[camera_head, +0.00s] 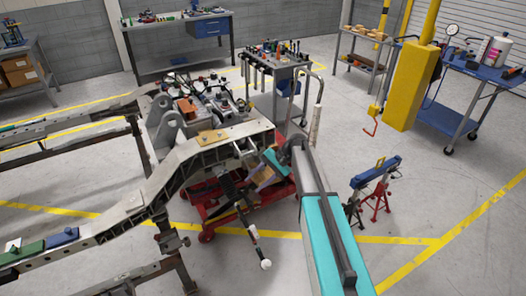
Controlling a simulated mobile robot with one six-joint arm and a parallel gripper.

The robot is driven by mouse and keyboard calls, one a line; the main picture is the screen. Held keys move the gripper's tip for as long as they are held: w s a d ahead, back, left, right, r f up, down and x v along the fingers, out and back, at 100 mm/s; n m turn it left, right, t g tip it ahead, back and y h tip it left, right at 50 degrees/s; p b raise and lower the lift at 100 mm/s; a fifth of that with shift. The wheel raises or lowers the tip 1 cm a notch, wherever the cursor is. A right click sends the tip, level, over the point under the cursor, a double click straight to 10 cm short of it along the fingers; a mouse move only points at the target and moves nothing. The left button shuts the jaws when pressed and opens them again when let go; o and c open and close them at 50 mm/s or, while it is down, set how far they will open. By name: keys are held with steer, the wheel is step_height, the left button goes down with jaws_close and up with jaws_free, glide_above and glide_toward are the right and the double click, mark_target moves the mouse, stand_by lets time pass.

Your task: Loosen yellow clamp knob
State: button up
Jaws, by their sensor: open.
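A grey metal chassis frame (190,160) runs from the lower left to the middle. A small flat yellow-tan piece (212,137) lies on its top near the front end; I cannot tell whether it belongs to a clamp. No yellow clamp knob can be clearly picked out. My arm, with teal covers, comes up from the bottom right and bends down to the left beside the chassis end. My gripper (240,197) shows small and dark below that end, and its jaws are open. I see nothing held in it. Its fingertips are hard to make out.
A red wheeled base (215,212) stands under the chassis end. A tool cart (275,68) is behind it. A blue bar on red stands (375,185) is to the right. A yellow hoist column (410,85) and blue bench (470,85) stand farther right. The right floor is mostly clear.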

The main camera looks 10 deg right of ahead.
steer(key=s+a+f+n+g+h+b, duration=0.1)
steer(key=s+a+f+g+h, duration=0.15)
steer(key=s+f, duration=1.05)
steer(key=s+a+f+n+g+h+b, duration=0.1)
steer(key=s+a+f+g, duration=0.15)
steer(key=s+f, duration=1.1)
steer(key=s+d+f+n+h, duration=0.1)
steer(key=s+d, duration=0.1)
steer(key=s, duration=0.5)
steer(key=s+d+f+n+h+b, duration=0.1)
steer(key=s+d+f+n+h, duration=0.1)
steer(key=s, duration=0.6)
steer(key=s+d+f+n+h, duration=0.1)
steer(key=s+d+n+h, duration=0.1)
steer(key=s, duration=0.6)
steer(key=shift+d+f, duration=0.3)
steer(key=shift+d, duration=0.5)
steer(key=shift+w, duration=0.1)
steer(key=shift+c, duration=1.4)
steer(key=shift+d, duration=0.1)
